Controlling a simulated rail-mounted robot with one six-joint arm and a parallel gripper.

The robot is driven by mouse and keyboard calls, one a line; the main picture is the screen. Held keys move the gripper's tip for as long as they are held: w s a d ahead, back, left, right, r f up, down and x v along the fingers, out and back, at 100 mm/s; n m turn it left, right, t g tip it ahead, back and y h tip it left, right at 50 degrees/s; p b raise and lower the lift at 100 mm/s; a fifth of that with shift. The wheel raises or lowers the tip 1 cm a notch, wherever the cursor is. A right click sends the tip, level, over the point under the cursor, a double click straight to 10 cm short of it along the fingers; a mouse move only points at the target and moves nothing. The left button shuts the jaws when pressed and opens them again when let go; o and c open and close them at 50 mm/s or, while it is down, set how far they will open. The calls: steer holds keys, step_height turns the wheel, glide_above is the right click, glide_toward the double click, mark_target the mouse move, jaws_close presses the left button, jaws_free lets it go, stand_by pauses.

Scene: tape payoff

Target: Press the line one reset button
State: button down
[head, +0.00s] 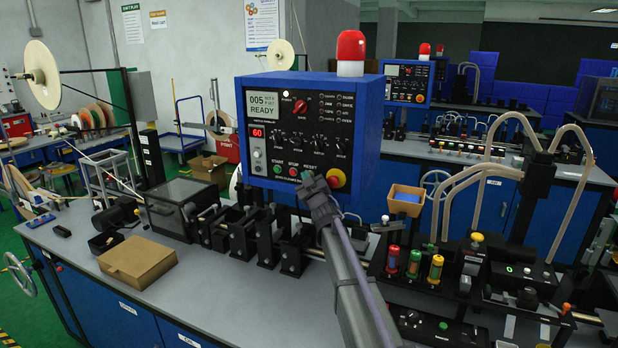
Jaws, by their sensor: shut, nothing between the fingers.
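The nearer blue control box (365,110) stands over the bench with a black front panel (270,140). Its display (262,103) reads "005" and "READY". Along the panel's lower edge are a green button (278,169) and a red button (293,171). The third spot in that row, under what looks like a reset label, is covered by my gripper (309,180). My gripper is shut and empty, its tips in front of the panel's lower edge. I cannot tell whether it touches the panel. No line number is readable on the box.
A yellow-ringed red stop knob (335,178) is just right of my gripper. Black rollers (240,235) stand below the panel. A cardboard box (138,262) lies at left on the grey bench (215,300). A second control box (409,84) stands farther back.

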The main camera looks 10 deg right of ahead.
steer(key=shift+s, duration=0.15)
steer(key=shift+s+a, duration=0.2)
steer(key=shift+s, duration=0.05)
steer(key=s+a, duration=0.2)
steer(key=s, duration=0.1)
steer(key=s+a, duration=0.1)
steer(key=shift+s+a, duration=0.25)
steer(key=shift+s, duration=0.15)
stand_by(0.6)
